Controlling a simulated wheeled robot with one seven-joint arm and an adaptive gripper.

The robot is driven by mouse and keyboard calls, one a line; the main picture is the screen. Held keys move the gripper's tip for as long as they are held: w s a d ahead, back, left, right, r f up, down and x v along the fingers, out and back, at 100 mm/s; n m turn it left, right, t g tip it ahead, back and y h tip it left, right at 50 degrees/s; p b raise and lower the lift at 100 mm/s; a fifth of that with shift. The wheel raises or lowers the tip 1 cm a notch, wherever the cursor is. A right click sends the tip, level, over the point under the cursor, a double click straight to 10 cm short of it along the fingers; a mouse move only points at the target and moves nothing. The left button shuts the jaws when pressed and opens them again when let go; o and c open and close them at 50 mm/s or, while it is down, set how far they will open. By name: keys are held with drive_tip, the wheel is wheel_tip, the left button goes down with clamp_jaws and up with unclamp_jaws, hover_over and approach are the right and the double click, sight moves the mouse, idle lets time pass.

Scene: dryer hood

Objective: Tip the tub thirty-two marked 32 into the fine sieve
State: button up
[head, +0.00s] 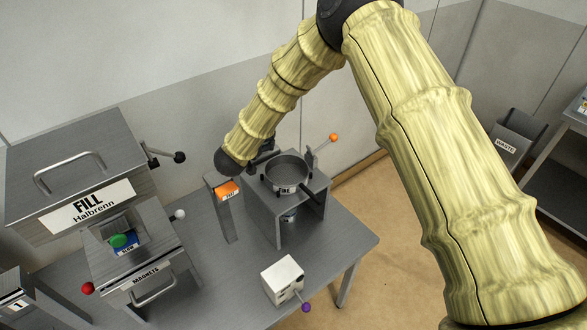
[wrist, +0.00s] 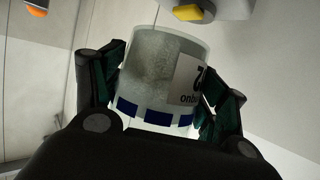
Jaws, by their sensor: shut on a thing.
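My gripper (wrist: 168,90) is shut on a translucent tub (wrist: 150,65) with a dashed blue band near one end. Grey material shows through its wall. Its white label (wrist: 189,80) is turned partly away; a partial digit that looks like a 2 and the letters "onb" show, so the full number cannot be read. In the head view my gripper (head: 262,152) is just behind and left of a round dark sieve (head: 287,172) on a grey stand. The tub is not clearly visible in the head view.
A post with an orange top (head: 228,190) stands left of the sieve stand (head: 262,207). An orange-tipped lever (head: 333,138) rises behind it. The FILL Halbrenn box (head: 75,165) and MAGNETS unit (head: 150,270) are left. A white box (head: 283,278) sits front; a WASTE bin (head: 510,140) is right.

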drive_tip(key=a+n+y, duration=0.1)
drive_tip(key=a, duration=0.2)
drive_tip(key=shift+w+a+r, duration=0.1)
drive_tip(key=shift+a, duration=0.1)
drive_tip(key=shift+d, duration=0.2)
